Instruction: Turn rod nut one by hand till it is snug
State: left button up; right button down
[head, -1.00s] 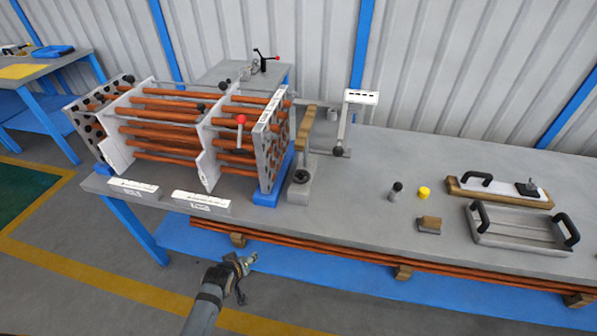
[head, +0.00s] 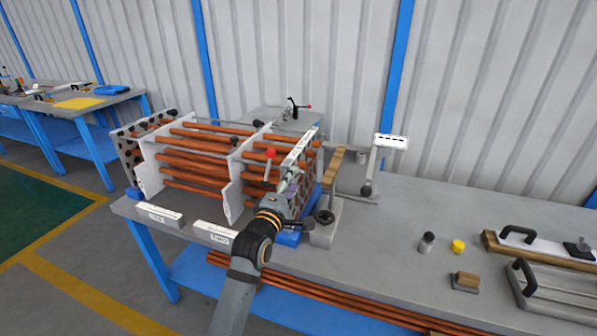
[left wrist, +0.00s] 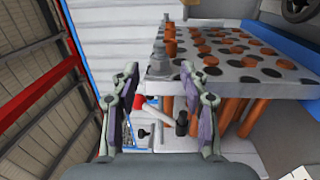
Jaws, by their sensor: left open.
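The flanged shell's tube bundle (head: 200,165) lies on the bench with its end plate (head: 305,150) at the right. In the left wrist view the end plate (left wrist: 250,64) shows rows of copper tube ends and dark holes. A grey nut on a rod end (left wrist: 160,66) stands at the plate's corner, just beyond my fingertips; I cannot tell if it is rod nut one. My left gripper (head: 291,183) is close in front of the end plate. In the left wrist view my left gripper (left wrist: 162,84) is open, its fingers either side of the nut's line, with nothing between them.
A red-knobbed lever (head: 270,154) stands by the plate, near my left gripper. A block with a wooden-topped arm (head: 330,178) stands just right. A grey-black cylinder (head: 427,242), yellow cap (head: 458,246) and handled tray (head: 555,295) lie farther right.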

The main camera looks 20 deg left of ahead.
pick_arm(q)
jog(key=w, duration=0.5)
jog(key=shift+w+r, duration=0.15)
jog(key=shift+w, duration=0.1)
